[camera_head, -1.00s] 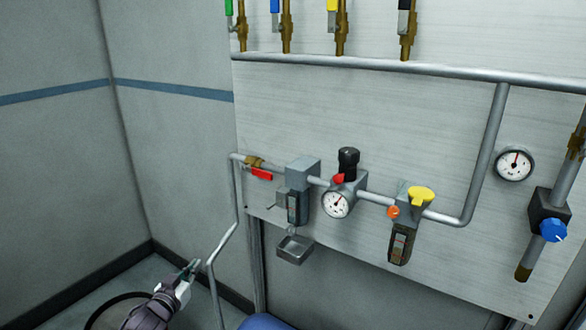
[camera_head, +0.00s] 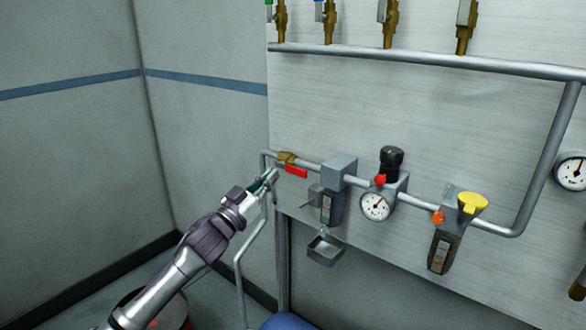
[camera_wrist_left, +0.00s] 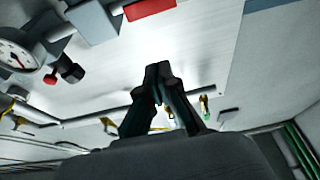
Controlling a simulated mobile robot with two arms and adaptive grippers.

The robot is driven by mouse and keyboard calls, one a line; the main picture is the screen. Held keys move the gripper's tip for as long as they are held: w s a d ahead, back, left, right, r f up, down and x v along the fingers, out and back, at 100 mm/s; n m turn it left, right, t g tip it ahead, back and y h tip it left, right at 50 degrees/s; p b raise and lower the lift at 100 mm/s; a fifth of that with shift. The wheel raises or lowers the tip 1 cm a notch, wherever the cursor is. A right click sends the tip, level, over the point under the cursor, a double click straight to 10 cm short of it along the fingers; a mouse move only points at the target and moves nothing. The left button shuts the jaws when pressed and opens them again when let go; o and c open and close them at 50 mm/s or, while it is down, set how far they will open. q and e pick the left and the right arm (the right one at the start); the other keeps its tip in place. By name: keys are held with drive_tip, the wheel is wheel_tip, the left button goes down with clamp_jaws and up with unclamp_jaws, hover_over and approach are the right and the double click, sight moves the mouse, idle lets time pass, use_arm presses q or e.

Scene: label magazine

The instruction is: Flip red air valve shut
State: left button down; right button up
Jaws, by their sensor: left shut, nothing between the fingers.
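The red air valve handle (camera_head: 296,171) lies along the horizontal grey pipe, at its brass body (camera_head: 287,158), on the left of the panel in the head view. In the left wrist view the red handle (camera_wrist_left: 150,9) shows at the top edge. My left gripper (camera_head: 272,174) is shut and empty, just left of the handle and slightly below it. In the left wrist view its fingertips (camera_wrist_left: 158,72) are together, apart from the handle in the picture. Whether they touch the valve or pipe cannot be told. My right gripper is not in view.
Right of the valve are a grey filter unit (camera_head: 333,205), a gauge (camera_head: 376,206) with a black knob (camera_head: 391,159), and a yellow-topped lubricator (camera_head: 473,203). A small metal tray (camera_head: 325,250) hangs below. A bent grey pipe (camera_head: 240,270) runs down beside my left arm.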

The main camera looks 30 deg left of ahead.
use_arm(q)
wheel_tip(320, 180, up, 3)
drive_tip(key=p, duration=0.2)
hover_over(292, 169)
drive_tip(key=s+d, duration=0.1)
drive_tip(key=s, duration=0.1)
wheel_tip(292, 169, down, 4)
drive_tip(key=shift+d+r, duration=0.1)
drive_tip(key=shift+d, duration=0.05)
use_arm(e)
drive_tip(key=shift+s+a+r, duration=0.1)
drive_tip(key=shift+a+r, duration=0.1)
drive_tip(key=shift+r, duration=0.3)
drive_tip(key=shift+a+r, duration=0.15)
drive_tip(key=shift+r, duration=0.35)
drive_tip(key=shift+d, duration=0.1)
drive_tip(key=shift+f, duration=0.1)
